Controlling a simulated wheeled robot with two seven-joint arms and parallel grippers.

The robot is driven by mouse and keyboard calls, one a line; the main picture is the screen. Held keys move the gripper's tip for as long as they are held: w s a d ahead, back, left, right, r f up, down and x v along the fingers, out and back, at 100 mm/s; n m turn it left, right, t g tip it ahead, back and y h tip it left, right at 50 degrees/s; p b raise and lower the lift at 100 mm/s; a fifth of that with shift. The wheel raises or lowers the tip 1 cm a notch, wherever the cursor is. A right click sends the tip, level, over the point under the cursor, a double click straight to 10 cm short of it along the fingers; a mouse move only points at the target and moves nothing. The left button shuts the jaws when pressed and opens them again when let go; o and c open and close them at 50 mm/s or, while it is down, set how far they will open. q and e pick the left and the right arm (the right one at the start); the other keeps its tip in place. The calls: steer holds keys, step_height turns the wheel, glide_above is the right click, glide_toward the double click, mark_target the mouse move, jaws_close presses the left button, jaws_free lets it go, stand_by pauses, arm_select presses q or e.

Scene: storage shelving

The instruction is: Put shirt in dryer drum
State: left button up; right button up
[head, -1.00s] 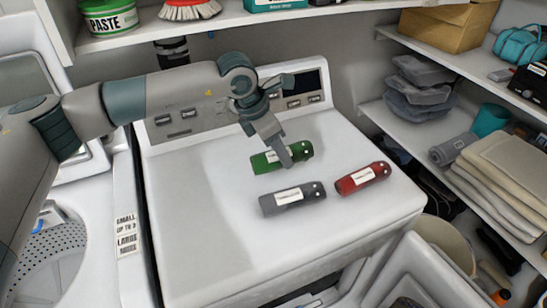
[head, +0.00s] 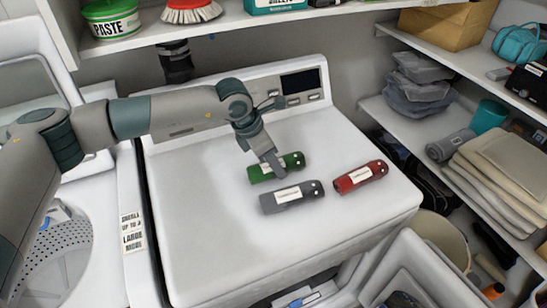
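The white dryer (head: 215,235) fills the middle of the head view, with its control panel at the back. Its drum cannot be made out. I cannot pick out a shirt for certain. On the top lie a green cylinder (head: 290,160), a grey cylinder (head: 293,196) and a red cylinder (head: 361,177), each with a white label. My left gripper (head: 270,160) points down at the green cylinder's near side, close to or touching it. The view does not show whether its fingers are apart or hold anything. My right gripper is out of view.
A top-loading washer (head: 130,215) with an open tub stands at left. Shelves at right hold folded cloths (head: 500,185), a rolled grey cloth (head: 450,145) and grey bags (head: 418,82). An overhead shelf (head: 240,17) spans the back. A beige bin (head: 442,235) stands at lower right.

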arm_select(q)
steer(key=shift+f, duration=0.15)
steer(key=o, duration=1.2)
steer(key=shift+c, duration=0.2)
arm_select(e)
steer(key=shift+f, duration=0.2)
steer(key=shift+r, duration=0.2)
arm_select(q)
steer(key=b+v, duration=0.3)
steer(key=v, duration=0.5)
steer(key=shift+r, duration=0.3)
steer(key=b+v, duration=0.1)
steer(key=v, duration=0.2)
steer(key=shift+s+a+r, duration=0.1)
steer(key=shift+a+r, duration=0.05)
steer(key=shift+r, duration=0.2)
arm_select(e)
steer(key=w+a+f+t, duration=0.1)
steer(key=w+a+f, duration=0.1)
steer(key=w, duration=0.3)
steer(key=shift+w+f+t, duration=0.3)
